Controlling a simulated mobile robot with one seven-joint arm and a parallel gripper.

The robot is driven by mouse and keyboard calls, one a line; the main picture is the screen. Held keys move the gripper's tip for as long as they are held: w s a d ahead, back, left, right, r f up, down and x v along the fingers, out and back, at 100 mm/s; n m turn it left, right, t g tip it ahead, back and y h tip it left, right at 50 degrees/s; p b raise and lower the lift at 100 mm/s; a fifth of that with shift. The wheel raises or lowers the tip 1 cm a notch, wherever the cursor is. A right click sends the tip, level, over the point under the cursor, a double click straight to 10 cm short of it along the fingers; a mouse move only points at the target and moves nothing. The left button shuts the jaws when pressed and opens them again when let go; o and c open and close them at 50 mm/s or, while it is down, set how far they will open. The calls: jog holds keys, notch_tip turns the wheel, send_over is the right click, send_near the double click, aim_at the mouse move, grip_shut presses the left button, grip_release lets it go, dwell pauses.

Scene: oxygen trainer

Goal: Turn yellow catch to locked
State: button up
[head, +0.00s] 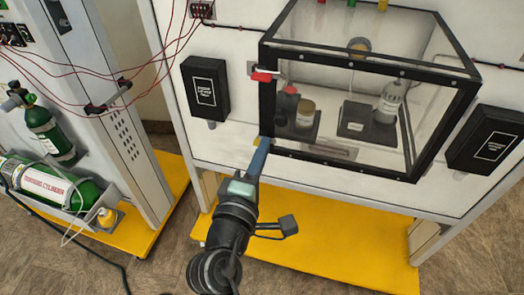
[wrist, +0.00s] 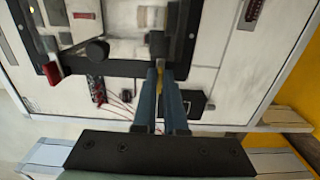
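The yellow catch (head: 257,141) is a small yellow piece at the lower left corner of the clear box's black frame, partly hidden by my gripper. My gripper (head: 262,146) reaches up to it from below with blue fingers. In the wrist view the yellow catch (wrist: 159,80) shows as a thin strip between the two fingertips (wrist: 160,72). The fingers are close together, with the catch filling the narrow gap, and appear shut on it. The catch's exact angle and any lock marking are hidden.
A red catch (head: 262,76) sits higher on the same left frame edge. The clear box (head: 370,100) holds bottles and jars. Dark boxes flank it on the left (head: 206,88) and right (head: 486,139). Red wires (head: 130,66) hang at the upper left, near a green cylinder (head: 49,130).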

jog(key=o, duration=0.4)
jog(key=b+v, duration=0.3)
jog(key=v, duration=1)
